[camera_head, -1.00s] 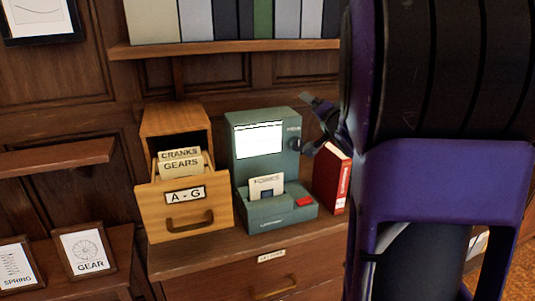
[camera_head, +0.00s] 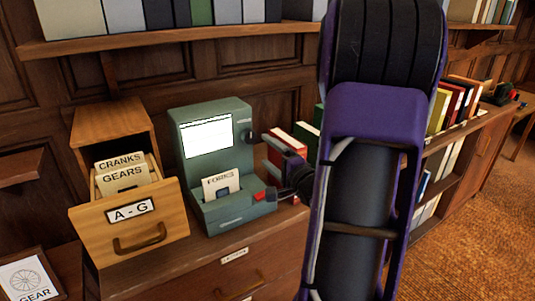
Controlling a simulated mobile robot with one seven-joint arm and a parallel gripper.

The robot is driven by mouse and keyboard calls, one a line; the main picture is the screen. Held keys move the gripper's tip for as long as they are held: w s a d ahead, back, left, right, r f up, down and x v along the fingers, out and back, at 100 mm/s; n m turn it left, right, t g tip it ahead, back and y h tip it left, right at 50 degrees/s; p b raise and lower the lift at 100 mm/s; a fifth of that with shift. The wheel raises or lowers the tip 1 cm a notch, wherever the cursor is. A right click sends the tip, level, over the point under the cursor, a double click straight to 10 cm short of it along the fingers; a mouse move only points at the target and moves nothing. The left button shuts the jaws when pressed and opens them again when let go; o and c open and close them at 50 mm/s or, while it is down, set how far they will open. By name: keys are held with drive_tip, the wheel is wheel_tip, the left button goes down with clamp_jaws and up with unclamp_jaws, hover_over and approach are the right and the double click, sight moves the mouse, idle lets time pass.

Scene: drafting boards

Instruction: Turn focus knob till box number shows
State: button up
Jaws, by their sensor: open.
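A grey-green viewer (camera_head: 216,160) stands on the wooden cabinet, its bright screen (camera_head: 207,137) facing me. The screen is mostly white with a thin dark line near the top; I can read no number on it. A small dark focus knob (camera_head: 247,136) sits on the viewer's right side, beside the screen. A card marked FORKS (camera_head: 221,184) stands in the viewer's lower tray, and a red button (camera_head: 259,195) is at the tray's right. My gripper (camera_head: 265,150) is open, just right of the knob, its fingers pointing left. Whether it touches the knob, I cannot tell.
An open wooden A-G drawer box (camera_head: 131,215) with cards marked CRANKS and GEARS stands left of the viewer. A red book (camera_head: 284,148) stands behind my gripper. A shelf (camera_head: 165,42) runs above. My arm hides part of the cabinet's right side.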

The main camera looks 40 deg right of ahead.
sight(251, 138)
drive_tip(key=w, duration=1)
drive_tip(key=shift+w+d+b, duration=0.2)
drive_tip(key=shift+d+b, duration=0.1)
idle(0.8)
drive_tip(key=shift+r+m+p, duration=0.25)
drive_tip(key=shift+m+p, duration=0.15)
drive_tip(key=shift+p, duration=0.25)
drive_tip(key=shift+r+m+p, duration=0.1)
drive_tip(key=shift+m+p, duration=0.6)
drive_tip(key=shift+p, duration=0.2)
drive_tip(key=shift+f+m+b, duration=0.3)
drive_tip(key=shift+f+m, duration=0.1)
drive_tip(key=shift+m, duration=0.9)
clamp_jaws()
